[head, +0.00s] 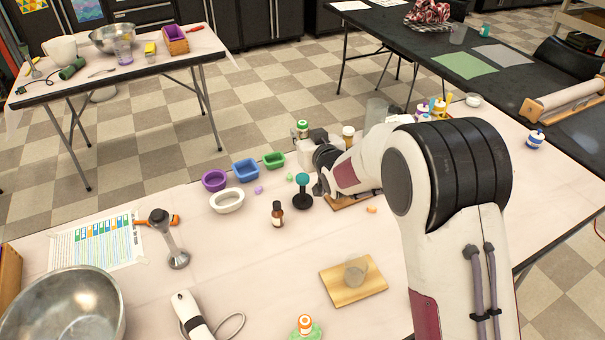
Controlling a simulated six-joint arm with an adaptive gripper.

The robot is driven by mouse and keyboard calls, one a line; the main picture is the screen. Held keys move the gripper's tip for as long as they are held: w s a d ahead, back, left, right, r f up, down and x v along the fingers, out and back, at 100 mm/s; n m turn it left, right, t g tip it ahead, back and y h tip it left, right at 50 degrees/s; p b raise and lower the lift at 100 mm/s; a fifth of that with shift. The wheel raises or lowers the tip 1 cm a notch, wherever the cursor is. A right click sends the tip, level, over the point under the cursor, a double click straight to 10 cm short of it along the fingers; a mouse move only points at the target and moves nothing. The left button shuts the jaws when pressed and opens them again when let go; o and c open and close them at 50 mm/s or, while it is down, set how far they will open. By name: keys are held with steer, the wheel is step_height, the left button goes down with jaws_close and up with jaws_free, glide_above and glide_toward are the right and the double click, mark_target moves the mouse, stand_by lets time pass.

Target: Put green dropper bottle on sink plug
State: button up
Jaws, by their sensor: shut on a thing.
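A small bottle with a green cap and pale label (303,129), which looks like the green dropper bottle, is upright at the far side of the table. My gripper (308,136) is shut on it, partly hidden behind my wrist. A black piece with a teal round top (302,181) and a wide dark base stands on the table just nearer than my wrist; it may be the sink plug, but I cannot tell for certain.
Purple (214,180), white (227,201), blue and green moulds stand left of the black piece. A brown bottle (278,215) stands close in front. A wooden board (340,287) carries a clear cup.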

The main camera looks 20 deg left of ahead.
steer(key=shift+f, duration=3.05)
steer(key=shift+f, duration=0.1)
steer(key=shift+f, duration=1.8)
steer(key=shift+f, duration=0.15)
steer(key=o, duration=0.9)
steer(key=shift+r, duration=0.25)
steer(key=shift+v, duration=6)
